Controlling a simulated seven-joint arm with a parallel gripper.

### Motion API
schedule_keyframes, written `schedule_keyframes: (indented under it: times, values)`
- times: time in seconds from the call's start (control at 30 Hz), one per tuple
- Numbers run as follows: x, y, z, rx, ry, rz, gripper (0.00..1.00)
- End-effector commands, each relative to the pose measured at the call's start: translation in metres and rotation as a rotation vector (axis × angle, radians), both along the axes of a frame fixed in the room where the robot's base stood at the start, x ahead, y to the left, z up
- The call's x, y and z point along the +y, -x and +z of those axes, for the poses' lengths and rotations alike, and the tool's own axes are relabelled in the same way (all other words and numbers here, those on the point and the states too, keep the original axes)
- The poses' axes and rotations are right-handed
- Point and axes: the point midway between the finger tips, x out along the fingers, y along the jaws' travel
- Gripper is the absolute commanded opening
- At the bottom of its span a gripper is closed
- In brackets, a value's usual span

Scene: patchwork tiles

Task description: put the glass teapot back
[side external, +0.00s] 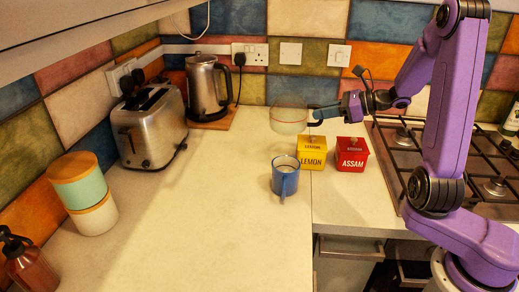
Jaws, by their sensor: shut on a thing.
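The glass teapot (287,115) is a clear see-through vessel with a reddish line near its rim, at the back of the counter in the side external view. My gripper (318,114) is to its right, shut on it at its right side. The teapot appears above or just behind the yellow LEMON box (312,155). I cannot tell whether its base touches the counter. Its clear outline is faint against the wall tiles and worktop.
A red ASSAM box (352,159) and a blue mug (285,178) stand nearby. A kettle (204,87) on a wooden board, a toaster (149,127) and stacked canisters (84,193) stand left. The hob (400,143) is right. The middle left counter is clear.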

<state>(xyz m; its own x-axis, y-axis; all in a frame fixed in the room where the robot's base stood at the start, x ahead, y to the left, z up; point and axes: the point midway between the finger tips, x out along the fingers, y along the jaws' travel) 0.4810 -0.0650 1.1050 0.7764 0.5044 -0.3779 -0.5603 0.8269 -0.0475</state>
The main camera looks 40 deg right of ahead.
Motion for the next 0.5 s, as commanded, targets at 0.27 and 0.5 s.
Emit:
schedule_keyframes:
  times: [0.27, 0.5]
  values:
    - [0.002, -0.013, 0.002, -0.004, -0.002, 0.160, 0.00]
    - [0.005, -0.017, 0.002, -0.004, -0.002, 0.301, 0.00]
